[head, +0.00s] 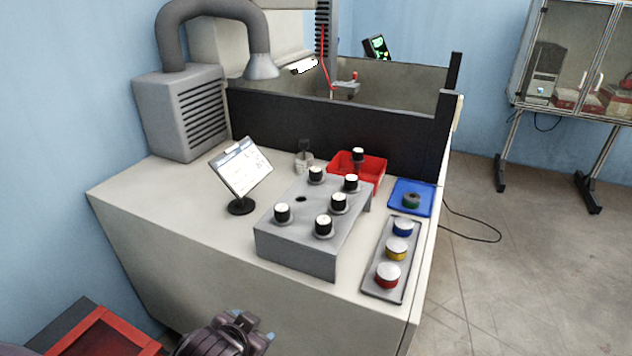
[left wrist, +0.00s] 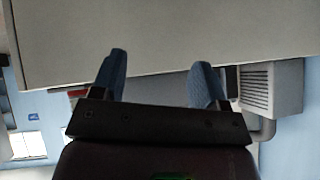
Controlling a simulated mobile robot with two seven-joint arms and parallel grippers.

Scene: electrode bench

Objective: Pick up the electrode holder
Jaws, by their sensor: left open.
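Several black holders with white tops stand in a grey block (head: 290,245) on the bench; I cannot tell for certain which is the electrode holder. One empty hole shows in the block's top. A similar black, white-topped piece (head: 358,155) stands at the red bin (head: 372,165) behind the block. My left gripper (head: 254,325) is low at the front of the bench, well apart from the block. In the left wrist view its two blue fingers (left wrist: 160,65) are spread with nothing between them. My right gripper is in neither view.
A tablet on a stand (head: 242,168) is left of the block. A small cup (head: 304,166) stands behind it. A grey tray (head: 374,285) with blue, yellow and red jars and a blue tray (head: 425,199) are at right. A fume extractor (head: 180,110) fills the back left.

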